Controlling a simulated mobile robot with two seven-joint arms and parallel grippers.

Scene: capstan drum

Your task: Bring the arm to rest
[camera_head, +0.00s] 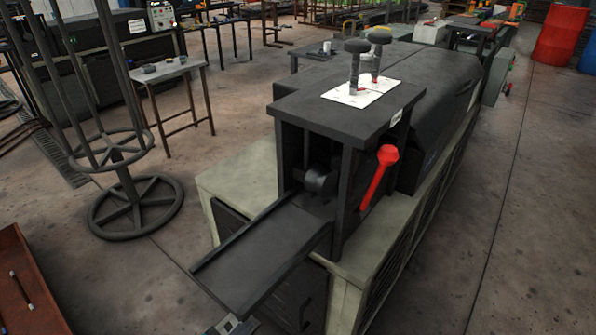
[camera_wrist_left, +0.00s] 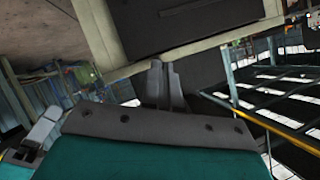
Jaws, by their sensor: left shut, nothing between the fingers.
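A small part of my left arm or gripper (camera_head: 230,325) shows at the bottom edge of the head view, just below the low end of the machine's dark chute (camera_head: 265,262). The rest of the arm is cut off by the frame. In the left wrist view, my left gripper (camera_wrist_left: 164,68) has its two dark fingers together, shut and empty. A dark panel with a pale edge lies beyond the fingertips; I cannot tell whether they touch it. My right gripper is in neither view.
The large machine (camera_head: 236,185) fills the middle, with a red lever (camera_head: 378,175) on its front. A round-based metal stand (camera_head: 135,207) is at left, a small table (camera_head: 170,72) behind it. A rust-coloured box (camera_head: 30,290) is at lower left. Floor at right is clear.

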